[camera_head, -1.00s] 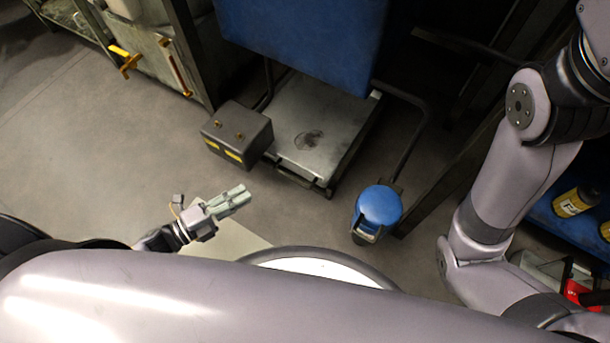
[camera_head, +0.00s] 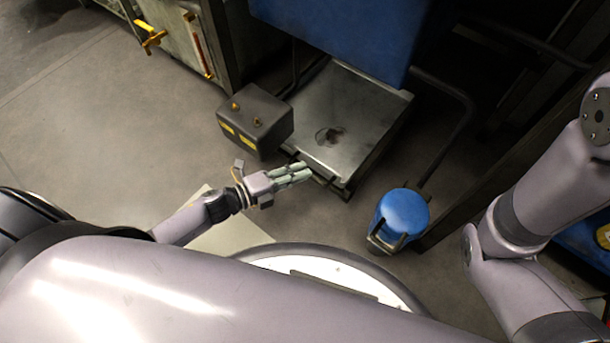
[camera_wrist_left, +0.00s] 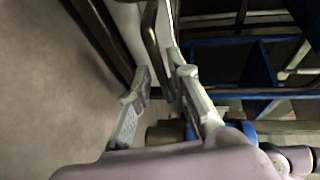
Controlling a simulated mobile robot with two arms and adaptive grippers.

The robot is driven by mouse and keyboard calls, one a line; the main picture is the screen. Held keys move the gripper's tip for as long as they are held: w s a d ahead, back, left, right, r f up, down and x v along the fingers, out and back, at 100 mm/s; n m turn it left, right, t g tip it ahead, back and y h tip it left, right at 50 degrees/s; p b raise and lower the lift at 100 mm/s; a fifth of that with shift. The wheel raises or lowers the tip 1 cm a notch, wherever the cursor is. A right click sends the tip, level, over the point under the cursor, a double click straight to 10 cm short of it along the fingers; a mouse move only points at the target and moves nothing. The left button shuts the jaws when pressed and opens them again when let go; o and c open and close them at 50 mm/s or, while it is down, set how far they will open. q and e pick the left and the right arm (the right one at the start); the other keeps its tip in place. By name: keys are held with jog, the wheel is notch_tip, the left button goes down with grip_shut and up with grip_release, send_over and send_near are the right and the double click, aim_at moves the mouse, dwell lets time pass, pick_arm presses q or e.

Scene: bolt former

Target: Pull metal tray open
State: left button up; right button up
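The metal tray (camera_head: 365,100) is a flat grey plate with a dark stain, low under a blue machine body. A dark handle bar runs along its front edge, partly hidden by my left gripper (camera_head: 303,174). In the left wrist view, the two fingers of my left gripper (camera_wrist_left: 160,85) are spread apart. A dark bent bar, which looks like the handle (camera_wrist_left: 153,45), shows between the fingertips. I cannot tell whether they touch it. My right arm shows at the right of the head view, but its gripper is out of frame.
A grey box (camera_head: 256,120) with yellow labels stands just left of the tray, close to my left gripper. A blue canister (camera_head: 404,211) stands right of the tray front. The blue machine body (camera_head: 345,35) overhangs the tray. Floor at the left is clear.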

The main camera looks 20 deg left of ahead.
pick_arm(q)
jog(key=shift+b+x, duration=0.3)
jog(key=shift+x, duration=0.8)
jog(key=shift+c, duration=0.6)
grip_shut()
